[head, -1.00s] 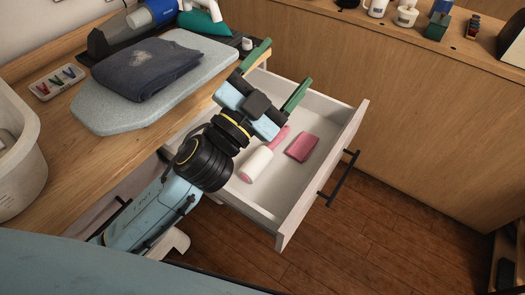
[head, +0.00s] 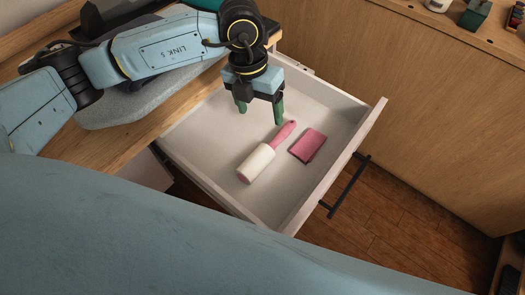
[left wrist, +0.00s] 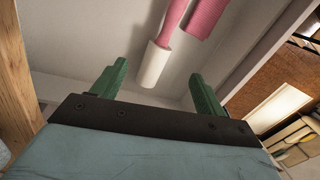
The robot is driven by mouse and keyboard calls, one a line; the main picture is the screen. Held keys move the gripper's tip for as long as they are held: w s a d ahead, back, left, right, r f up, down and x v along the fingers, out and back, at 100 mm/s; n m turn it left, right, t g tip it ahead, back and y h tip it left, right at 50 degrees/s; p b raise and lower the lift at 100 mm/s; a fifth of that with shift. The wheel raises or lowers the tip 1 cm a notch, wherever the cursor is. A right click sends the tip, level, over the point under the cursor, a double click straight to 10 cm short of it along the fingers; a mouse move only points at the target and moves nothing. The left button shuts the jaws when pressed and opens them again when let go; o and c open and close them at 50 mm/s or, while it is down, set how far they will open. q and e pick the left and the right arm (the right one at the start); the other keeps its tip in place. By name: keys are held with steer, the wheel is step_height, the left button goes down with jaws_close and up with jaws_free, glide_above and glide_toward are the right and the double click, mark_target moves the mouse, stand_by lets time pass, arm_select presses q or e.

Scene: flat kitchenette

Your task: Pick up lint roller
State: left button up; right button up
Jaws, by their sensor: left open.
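The lint roller (head: 257,163) lies in the open drawer, with a white roll and a pink handle pointing up and right. It also shows in the left wrist view (left wrist: 156,64), ahead of the gap between my fingers. My left gripper (head: 260,113) hangs over the drawer with its green fingers pointing down. It is open and empty, up and left of the handle in the head view and apart from it. In the left wrist view its two fingers (left wrist: 158,82) stand wide apart. My right gripper is not in view.
A pink block-like item (head: 308,145) lies right of the roller in the drawer (head: 212,140). The drawer walls stand around them, and the front has a dark handle (head: 345,188). A wooden counter with a grey ironing board (head: 118,112) is at left.

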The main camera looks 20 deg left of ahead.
mark_target(268, 146)
arm_select(q)
steer(key=f, duration=0.5)
steer(key=d+f+b, duration=0.1)
steer(key=f, duration=0.1)
steer(key=shift+s+f, duration=0.15)
steer(key=shift+f, duration=0.2)
steer(key=shift+s+d+f, duration=0.1)
steer(key=shift+d+f, duration=0.1)
steer(key=shift+f, duration=0.65)
steer(key=shift+d+f, duration=0.25)
steer(key=shift+f, duration=0.65)
steer(key=shift+s+d+f, duration=0.1)
steer(key=shift+d+f, duration=0.1)
steer(key=shift+f, duration=0.65)
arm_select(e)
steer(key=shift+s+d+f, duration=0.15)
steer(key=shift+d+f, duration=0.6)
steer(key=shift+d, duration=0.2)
arm_select(q)
steer(key=shift+c, duration=0.4)
steer(key=shift+w+r, duration=0.1)
steer(key=c, duration=1.1)
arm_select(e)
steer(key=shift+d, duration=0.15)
